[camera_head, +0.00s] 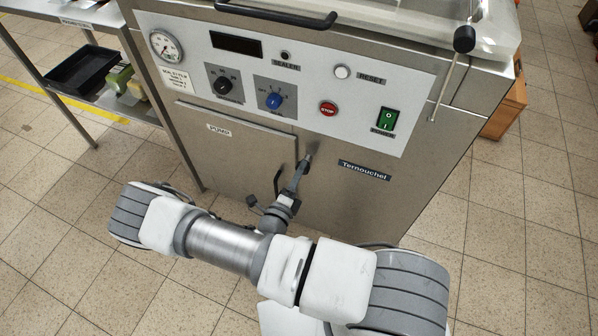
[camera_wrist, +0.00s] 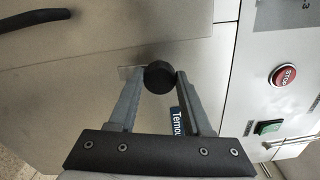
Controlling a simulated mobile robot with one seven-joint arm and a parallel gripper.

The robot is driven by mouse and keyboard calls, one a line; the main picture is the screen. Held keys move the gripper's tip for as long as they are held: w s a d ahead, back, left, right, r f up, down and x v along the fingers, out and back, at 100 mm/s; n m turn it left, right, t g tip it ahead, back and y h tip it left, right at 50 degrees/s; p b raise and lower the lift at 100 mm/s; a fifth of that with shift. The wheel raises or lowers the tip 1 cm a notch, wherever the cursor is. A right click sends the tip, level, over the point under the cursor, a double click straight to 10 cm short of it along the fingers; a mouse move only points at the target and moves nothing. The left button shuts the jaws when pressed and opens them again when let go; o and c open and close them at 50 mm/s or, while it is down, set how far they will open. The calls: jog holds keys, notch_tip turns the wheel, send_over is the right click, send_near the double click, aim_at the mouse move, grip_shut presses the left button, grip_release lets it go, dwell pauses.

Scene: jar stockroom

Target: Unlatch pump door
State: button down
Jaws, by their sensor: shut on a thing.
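The grey pump door (camera_head: 230,140), labelled PUMP, sits flush in the front of the steel machine. Its black bar handle (camera_head: 277,181) is near its right edge and shows at the upper left of the wrist view (camera_wrist: 32,17). A round black latch knob (camera_wrist: 158,77) is beside the door's edge. My gripper (camera_head: 305,162) reaches the machine front at the door's right side. In the wrist view my gripper's two fingers (camera_wrist: 158,84) are shut on the latch knob, one on each side. In the head view the knob is mostly hidden by the fingers.
The control panel above has a red stop button (camera_head: 328,109), a green power switch (camera_head: 387,119) and dials. A black lid handle (camera_head: 275,14) and a lever (camera_head: 463,40) are higher up. A side table (camera_head: 60,20) stands at left.

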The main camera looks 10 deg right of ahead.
jog(key=shift+n, duration=0.4)
jog(key=shift+c, duration=1.7)
grip_release()
